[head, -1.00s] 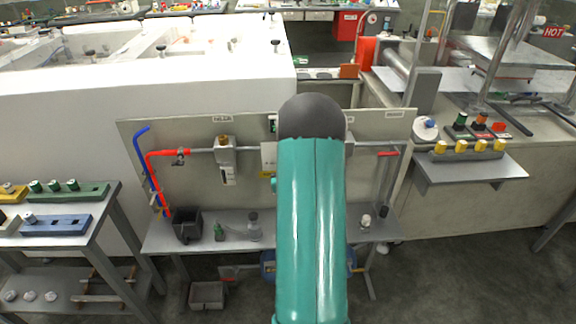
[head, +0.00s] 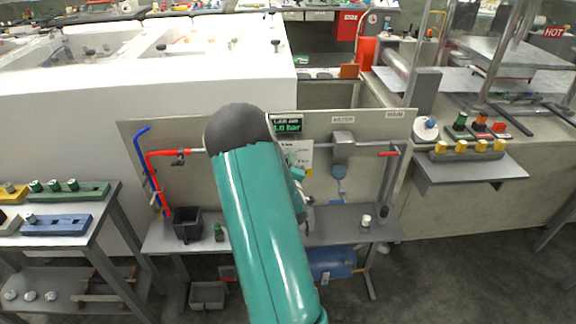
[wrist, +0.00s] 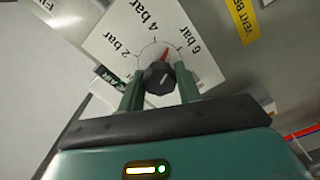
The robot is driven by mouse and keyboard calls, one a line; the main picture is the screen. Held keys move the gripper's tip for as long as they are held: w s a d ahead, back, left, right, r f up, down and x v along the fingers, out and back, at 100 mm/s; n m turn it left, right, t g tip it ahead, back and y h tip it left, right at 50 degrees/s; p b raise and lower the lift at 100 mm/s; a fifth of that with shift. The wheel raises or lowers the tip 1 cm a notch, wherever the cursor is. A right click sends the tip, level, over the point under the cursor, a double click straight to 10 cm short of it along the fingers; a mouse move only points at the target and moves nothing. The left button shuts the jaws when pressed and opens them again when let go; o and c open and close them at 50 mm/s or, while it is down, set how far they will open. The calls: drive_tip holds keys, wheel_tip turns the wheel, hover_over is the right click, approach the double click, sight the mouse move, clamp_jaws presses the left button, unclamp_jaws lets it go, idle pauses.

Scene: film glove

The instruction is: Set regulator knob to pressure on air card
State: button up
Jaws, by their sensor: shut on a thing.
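The regulator knob (wrist: 154,80) is dark and round, with a red pointer, on a white dial plate (wrist: 108,38) marked 2, 4 and 6 bar. The pointer sits between the 4 bar and 6 bar marks. My gripper (wrist: 159,74) is at the knob with one teal finger on each side, shut on it. In the head view my arm hides the gripper and knob. A dark card or display (head: 288,126) with green text shows at the top of the panel. Its lower line ends in ".0 bar"; the first digit is unclear.
A yellow vent label (wrist: 243,20) lies right of the dial in the wrist view. Red and blue pipes (head: 150,165) run at the panel's left. A grey box (head: 343,148) on the pipe stands right of my arm. A dark bin (head: 187,226) stands on the shelf.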

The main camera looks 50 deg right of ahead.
drive_tip(key=n, duration=0.3)
drive_tip(key=shift+n, duration=0.4)
drive_tip(key=shift+s+n, duration=0.1)
drive_tip(key=shift+n, duration=1.4)
drive_tip(key=o, duration=1)
drive_tip(key=shift+c, duration=0.2)
drive_tip(key=shift+a, duration=0.1)
drive_tip(key=v, duration=1.3)
drive_tip(key=shift+s+a, duration=0.2)
drive_tip(key=shift+s, duration=0.05)
